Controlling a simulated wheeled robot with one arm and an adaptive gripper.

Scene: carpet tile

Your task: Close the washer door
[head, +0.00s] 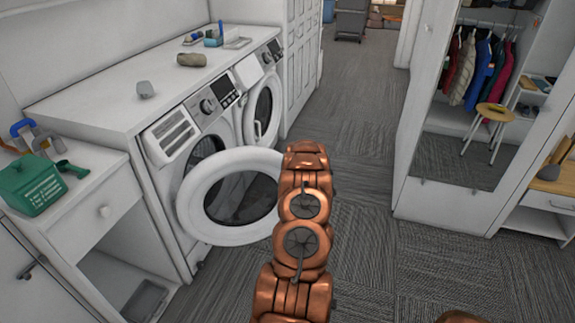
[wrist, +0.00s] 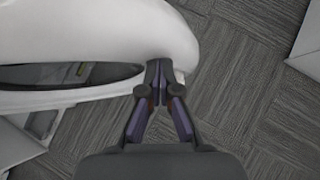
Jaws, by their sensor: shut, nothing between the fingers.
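The washer door (head: 192,205), a white ring around dark glass, stands wide open from the near washer (head: 212,128) in the head view. My copper arm reaches up at the right of the door, and its end hides the door's right edge; the gripper itself is hidden there. In the wrist view the white rim of the door (wrist: 120,35) fills the upper left. My gripper (wrist: 158,66) is shut and empty, its fingertips at the door's right edge. I cannot tell whether they touch it.
A second front-loader (head: 262,110) stands beyond the near washer. A white cabinet (head: 75,215) with a green box (head: 32,187) on top is at the left. A mirrored wardrobe (head: 470,150) stands at the right. The grey carpet (head: 360,130) between them is clear.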

